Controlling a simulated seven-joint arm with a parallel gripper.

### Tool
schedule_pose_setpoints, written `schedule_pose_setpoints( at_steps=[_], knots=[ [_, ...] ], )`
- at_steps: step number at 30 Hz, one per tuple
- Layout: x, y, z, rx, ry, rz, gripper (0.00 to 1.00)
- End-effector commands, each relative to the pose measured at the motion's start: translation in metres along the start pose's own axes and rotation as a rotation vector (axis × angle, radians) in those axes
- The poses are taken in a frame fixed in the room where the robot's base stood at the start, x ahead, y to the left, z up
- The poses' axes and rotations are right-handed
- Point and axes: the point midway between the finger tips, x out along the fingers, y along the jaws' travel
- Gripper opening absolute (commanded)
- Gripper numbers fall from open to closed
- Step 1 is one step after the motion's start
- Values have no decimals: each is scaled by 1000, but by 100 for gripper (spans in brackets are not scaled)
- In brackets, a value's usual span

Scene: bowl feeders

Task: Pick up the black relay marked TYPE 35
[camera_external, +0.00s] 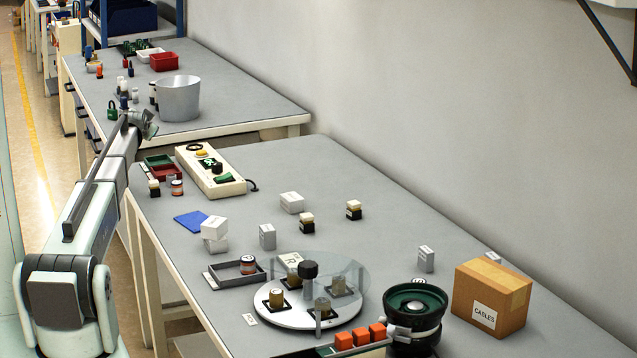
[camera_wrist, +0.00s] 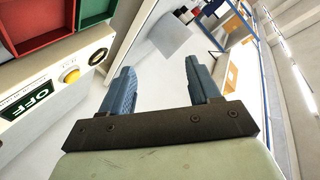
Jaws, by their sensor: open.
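Several small blocks with black bases and pale tops stand on the near bench: one block (camera_external: 307,222) at mid-bench, a second block (camera_external: 353,210) to its right, and a third block (camera_external: 154,188) at the left edge. Their markings are too small to read, so I cannot tell which, if any, is the TYPE 35 relay. My gripper (camera_external: 146,123) is raised at the left, near the gap between the two benches and far from the mid-bench blocks. In the wrist view my gripper (camera_wrist: 162,66) has its two blue fingers apart with nothing between them.
A cream control box (camera_external: 212,172) and red and green trays (camera_external: 163,167) lie near my gripper. A round glass-topped turntable (camera_external: 262,312), a green-black bowl feeder (camera_external: 415,305) and a CABLES carton (camera_external: 492,297) fill the front. White boxes (camera_external: 214,229) stand mid-bench. The back right is clear.

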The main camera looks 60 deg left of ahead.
Motion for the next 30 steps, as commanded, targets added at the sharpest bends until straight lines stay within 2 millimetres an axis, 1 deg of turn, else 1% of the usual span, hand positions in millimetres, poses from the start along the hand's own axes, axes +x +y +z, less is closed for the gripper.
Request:
schedule_pose_setpoints(
  at_steps=[1,2,3,5,6,8,9,11,12,14,15,17,18,20,21,23,24,25,27,30],
  knots=[
    [-8,16,-33,-38,-4,43,62],
    [-14,28,-49,-68,-16,75,62],
    [-23,45,-69,-109,-35,117,62],
    [-36,71,-93,-172,-73,179,62],
    [-46,90,-108,-216,-102,220,62],
    [-61,120,-125,-282,-156,277,62],
    [-72,140,-135,-326,-198,312,62],
    [-89,172,-146,-392,-270,360,62],
    [-101,193,-151,-435,-322,386,62],
    [-121,224,-158,-498,-406,419,62],
    [-135,244,-162,-538,-466,435,62],
    [-158,272,-168,-595,-558,451,62],
    [-174,290,-171,-630,-621,456,62],
    [-199,316,-175,-678,-718,455,62],
    [-216,332,-177,-707,-783,447,62],
    [-242,355,-180,-746,-878,428,62],
    [-260,368,-182,-769,-939,409,62],
    [-272,377,-183,-783,-982,394,62],
    [-300,394,-185,-811,-1072,352,62],
    [-332,412,-187,-839,-1171,290,62]
  ],
)
